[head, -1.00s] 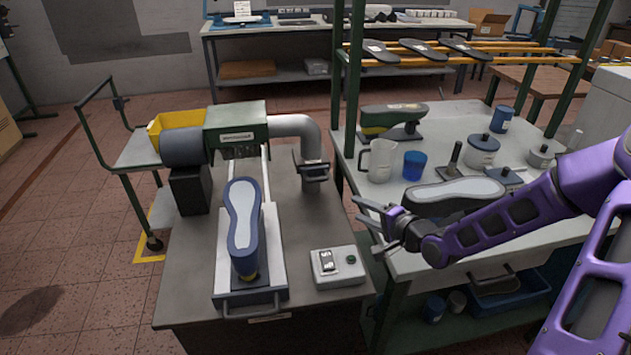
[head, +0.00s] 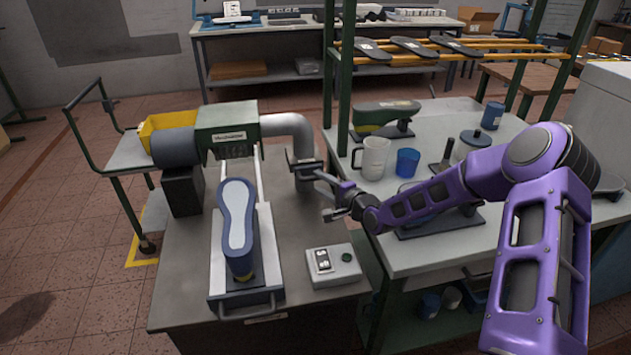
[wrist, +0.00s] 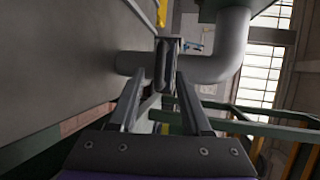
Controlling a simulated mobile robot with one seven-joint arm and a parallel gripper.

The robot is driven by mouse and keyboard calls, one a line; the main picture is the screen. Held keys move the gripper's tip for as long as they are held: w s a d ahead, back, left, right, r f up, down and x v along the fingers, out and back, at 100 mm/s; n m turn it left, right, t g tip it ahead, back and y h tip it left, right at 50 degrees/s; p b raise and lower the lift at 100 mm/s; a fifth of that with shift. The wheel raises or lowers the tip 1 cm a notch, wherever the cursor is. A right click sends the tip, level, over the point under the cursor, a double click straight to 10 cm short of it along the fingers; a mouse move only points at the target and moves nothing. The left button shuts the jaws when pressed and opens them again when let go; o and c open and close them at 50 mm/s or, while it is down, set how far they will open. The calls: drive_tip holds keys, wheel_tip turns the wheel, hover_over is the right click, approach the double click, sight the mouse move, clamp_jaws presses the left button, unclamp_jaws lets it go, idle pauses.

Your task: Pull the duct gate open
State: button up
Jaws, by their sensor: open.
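The grey duct (head: 296,130) bends down from the green machine housing to the bench. The duct gate (head: 305,170), a dark plate with a bar handle, sits on its vertical part. My gripper (head: 327,196) is open and empty, just right of the gate and close to it. In the wrist view, the gate's handle (wrist: 167,64) appears ahead, between and beyond the two parted fingers (wrist: 160,92), with the duct (wrist: 212,60) behind it. Whether a finger touches the handle cannot be told.
A switch box (head: 333,265) sits on the bench below my gripper. A clear jug (head: 371,158) and a blue cup (head: 407,162) stand on the right table. A green rack post (head: 346,80) rises behind the gripper.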

sight(314, 179)
drive_tip(key=shift+x, duration=1.55)
clamp_jaws()
